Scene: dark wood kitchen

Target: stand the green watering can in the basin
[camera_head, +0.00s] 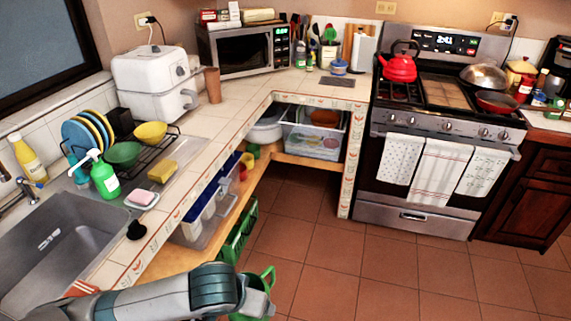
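The green watering can (265,279) is at the bottom centre, partly hidden by my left gripper and cut off by the lower edge. The fingertips are mostly hidden. The can is in front of the counter, over the tiled floor. The grey metal basin (65,235) is set into the counter at the left, and its visible part is empty. My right gripper is out of view.
A black knob-like object (136,230) is near the counter edge. A green crate (238,235) is below the counter. Open floor lies right.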

